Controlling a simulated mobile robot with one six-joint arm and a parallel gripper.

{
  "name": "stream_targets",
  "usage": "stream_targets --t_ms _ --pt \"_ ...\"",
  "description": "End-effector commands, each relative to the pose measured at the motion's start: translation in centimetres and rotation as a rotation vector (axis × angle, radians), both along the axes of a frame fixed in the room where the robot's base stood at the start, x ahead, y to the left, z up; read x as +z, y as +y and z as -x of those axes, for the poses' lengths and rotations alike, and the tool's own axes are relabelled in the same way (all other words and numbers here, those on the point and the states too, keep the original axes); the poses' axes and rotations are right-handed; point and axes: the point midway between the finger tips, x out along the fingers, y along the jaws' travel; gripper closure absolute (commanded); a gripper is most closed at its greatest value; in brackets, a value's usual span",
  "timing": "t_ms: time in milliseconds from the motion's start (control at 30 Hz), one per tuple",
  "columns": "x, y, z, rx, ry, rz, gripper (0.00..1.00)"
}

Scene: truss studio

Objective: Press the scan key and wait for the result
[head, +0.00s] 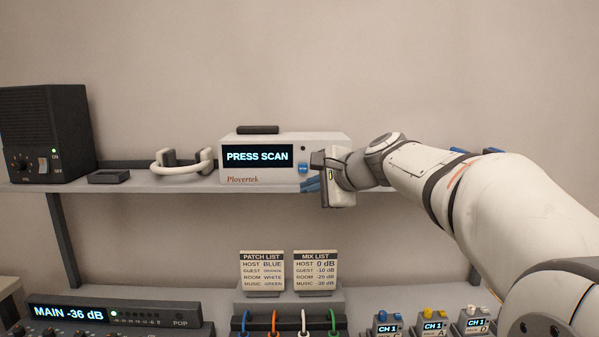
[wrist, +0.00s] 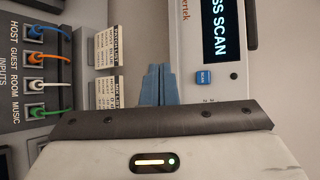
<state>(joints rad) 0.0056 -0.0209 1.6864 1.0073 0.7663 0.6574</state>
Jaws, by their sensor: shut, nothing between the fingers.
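My gripper (head: 316,184) is at the right part of the box's front, just right of and below the key. In the wrist view its blue fingers (wrist: 157,83) are together and empty, and the key lies to their right, apart from them. Whether the fingertips touch the box cannot be told.
A black speaker (head: 45,133), a small dark tray (head: 108,176) and white headphones (head: 184,163) stand on the shelf to the left. Below are two list cards (head: 262,270), coloured patch cables (head: 275,322), a mixer reading "MAIN -36 dB" (head: 105,318) and channel modules (head: 433,325).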

Motion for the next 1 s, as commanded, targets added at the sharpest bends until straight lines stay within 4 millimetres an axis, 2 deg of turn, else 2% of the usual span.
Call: stream_targets --t_ms 100,400,533,1000 --pt "0.7 0.2 -0.6 -0.012 0.0 -0.034 1.0" --pt "0.7 0.1 -0.6 -0.012 -0.001 -0.033 1.0" --pt "0.7 0.1 -1.2 -0.013 0.001 -0.032 1.0" --pt "0.8 0.1 -7.4 -0.013 0.0 -0.03 1.0"
